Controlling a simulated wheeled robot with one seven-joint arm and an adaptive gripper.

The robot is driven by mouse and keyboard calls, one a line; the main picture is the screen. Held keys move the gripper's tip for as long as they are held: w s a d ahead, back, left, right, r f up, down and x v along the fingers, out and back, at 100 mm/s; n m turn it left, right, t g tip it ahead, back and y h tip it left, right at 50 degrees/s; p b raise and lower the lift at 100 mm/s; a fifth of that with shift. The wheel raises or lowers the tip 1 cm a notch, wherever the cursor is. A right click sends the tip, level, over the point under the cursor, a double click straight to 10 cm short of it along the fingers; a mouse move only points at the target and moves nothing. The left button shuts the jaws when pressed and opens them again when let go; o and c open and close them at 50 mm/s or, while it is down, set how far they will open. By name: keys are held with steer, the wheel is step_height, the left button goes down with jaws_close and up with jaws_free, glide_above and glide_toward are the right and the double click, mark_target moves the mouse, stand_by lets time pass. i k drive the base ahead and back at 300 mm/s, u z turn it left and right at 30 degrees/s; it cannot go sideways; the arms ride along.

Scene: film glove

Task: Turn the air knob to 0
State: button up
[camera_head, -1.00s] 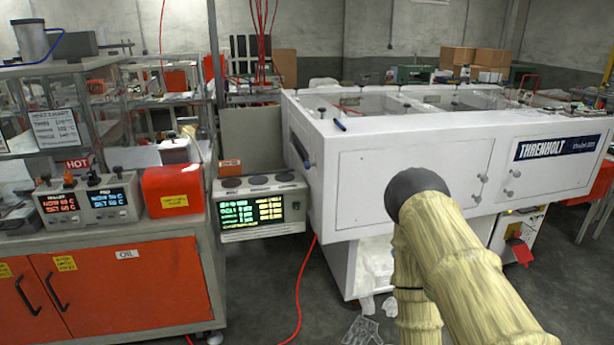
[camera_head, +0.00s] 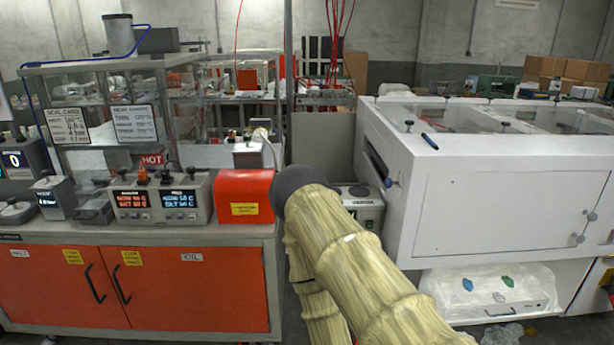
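I cannot make out which knob is the air knob; labels are too small to read. A grey twin-display control box (camera_head: 160,202) stands on the left bench, with small knobs or plugs on its top. A grey box with a display showing 0 (camera_head: 15,162) is cut off at the far left edge. A smaller grey box with a small display (camera_head: 54,198) stands between them. My arm, in a beige sleeve with a dark round joint, crosses the lower middle. My gripper is not visible.
The bench has orange doors (camera_head: 190,288) and carries an orange box (camera_head: 244,197) beside my arm. A glass-walled enclosure with paper cards (camera_head: 134,124) stands behind. A large white machine (camera_head: 490,205) fills the right side. My arm partly hides a grey unit (camera_head: 366,208).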

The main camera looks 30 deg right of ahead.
mark_target(389, 182)
steer(key=u, duration=0.1)
steer(key=i, duration=1.25)
steer(key=z, duration=0.9)
